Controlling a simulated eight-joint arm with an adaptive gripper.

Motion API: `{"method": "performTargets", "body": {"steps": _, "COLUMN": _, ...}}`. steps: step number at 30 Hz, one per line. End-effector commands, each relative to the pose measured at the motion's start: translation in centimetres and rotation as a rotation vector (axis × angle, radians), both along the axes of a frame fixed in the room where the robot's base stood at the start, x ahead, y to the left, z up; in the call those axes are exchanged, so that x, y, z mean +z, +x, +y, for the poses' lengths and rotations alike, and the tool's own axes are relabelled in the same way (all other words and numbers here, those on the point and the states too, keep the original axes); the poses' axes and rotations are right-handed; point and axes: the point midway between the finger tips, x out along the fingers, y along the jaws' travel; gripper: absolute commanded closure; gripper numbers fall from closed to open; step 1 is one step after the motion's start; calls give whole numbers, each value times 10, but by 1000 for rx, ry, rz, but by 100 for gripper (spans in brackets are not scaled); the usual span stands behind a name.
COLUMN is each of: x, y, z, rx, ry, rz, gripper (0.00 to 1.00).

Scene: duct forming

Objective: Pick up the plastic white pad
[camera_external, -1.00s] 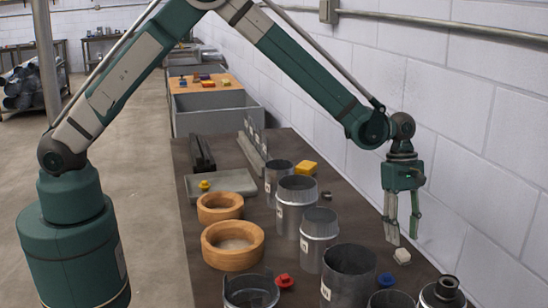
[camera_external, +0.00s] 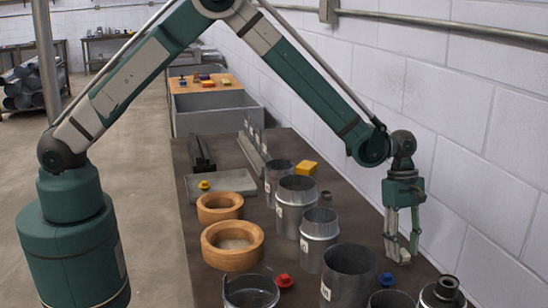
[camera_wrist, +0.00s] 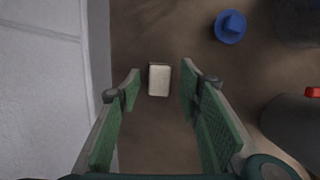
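The white pad (camera_wrist: 159,79) is a small pale block lying on the dark table. In the wrist view it sits between and just ahead of the two open fingers, with space on both sides. My gripper (camera_wrist: 161,82) is open and empty, pointing down. In the outside view my gripper (camera_external: 401,258) is low over the table near the wall, and the white pad (camera_external: 405,254) shows between its fingers, partly hidden by them. I cannot tell the exact height left between fingertips and table.
A blue knobbed piece (camera_wrist: 230,27) lies right of the pad. A grey metal cylinder (camera_wrist: 293,128) stands further right. The wall (camera_wrist: 45,80) is close on the left. Several metal duct cylinders (camera_external: 347,278) and two wooden rings (camera_external: 233,245) stand left of my gripper in the outside view.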

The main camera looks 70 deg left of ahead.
Motion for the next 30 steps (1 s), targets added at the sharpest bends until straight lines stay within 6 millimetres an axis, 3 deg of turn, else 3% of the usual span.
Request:
{"method": "performTargets", "body": {"steps": 4, "x": 0, "y": 0, "z": 0, "rx": 0, "ry": 0, "rz": 0, "gripper": 67}}
{"method": "performTargets", "body": {"steps": 10, "x": 0, "y": 0, "z": 0, "rx": 0, "ry": 0, "rz": 0, "gripper": 92}}
{"method": "performTargets", "body": {"steps": 23, "x": 3, "y": 0, "z": 0, "rx": 0, "ry": 0, "rz": 0, "gripper": 93}}
{"method": "performTargets", "body": {"steps": 30, "x": 21, "y": 0, "z": 0, "rx": 0, "ry": 0, "rz": 0, "gripper": 93}}
